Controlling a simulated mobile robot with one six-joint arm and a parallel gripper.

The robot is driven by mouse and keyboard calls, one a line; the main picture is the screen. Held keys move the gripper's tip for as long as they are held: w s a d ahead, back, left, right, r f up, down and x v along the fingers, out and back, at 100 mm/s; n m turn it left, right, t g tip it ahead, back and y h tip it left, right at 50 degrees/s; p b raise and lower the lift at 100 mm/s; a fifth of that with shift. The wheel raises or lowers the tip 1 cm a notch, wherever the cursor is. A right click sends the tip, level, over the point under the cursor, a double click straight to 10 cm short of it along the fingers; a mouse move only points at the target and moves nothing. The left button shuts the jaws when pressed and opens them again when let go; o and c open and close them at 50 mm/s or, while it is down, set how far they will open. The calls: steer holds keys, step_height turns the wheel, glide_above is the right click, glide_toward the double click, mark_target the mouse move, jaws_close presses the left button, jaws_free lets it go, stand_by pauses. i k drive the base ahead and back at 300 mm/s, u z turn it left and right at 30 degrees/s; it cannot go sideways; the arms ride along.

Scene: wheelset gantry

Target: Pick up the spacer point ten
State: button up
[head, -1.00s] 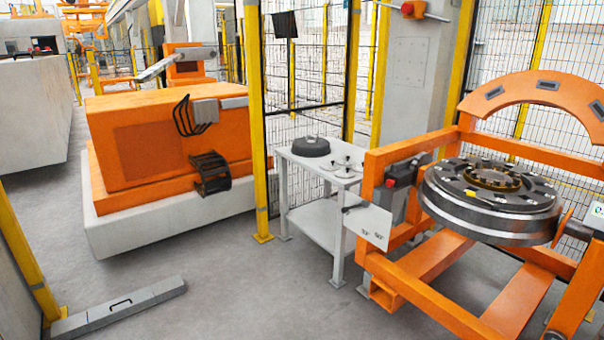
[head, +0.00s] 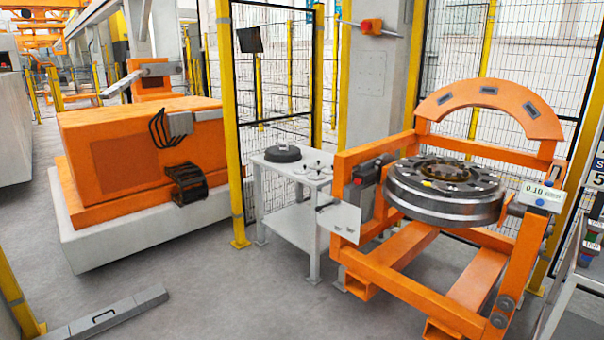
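No part can be told for certain as the spacer point ten. A small white-and-green box (head: 542,194) with dark digits, perhaps "0.10", sits at the right side of the orange gantry frame. Several small pale round pieces with knobs (head: 312,168) lie on the white side table (head: 290,223), too small to read. A dark round disc (head: 282,154) lies at the table's left. My gripper is not in view.
The orange gantry frame (head: 400,284) holds a thick metal wheel (head: 445,205) under an orange arch (head: 492,95). A rack (head: 572,285) is cut off at right. An orange machine (head: 140,145) stands left. A grey bar (head: 105,318) lies on the floor. Grey floor (head: 230,300) is clear in front.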

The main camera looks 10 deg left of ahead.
mark_target(317, 165)
steer(key=u, duration=0.5)
steer(key=i, duration=0.75)
steer(key=u, duration=0.8)
steer(key=i, duration=2.2)
steer(key=z, duration=1.1)
steer(key=i, duration=0.75)
steer(key=z, duration=0.5)
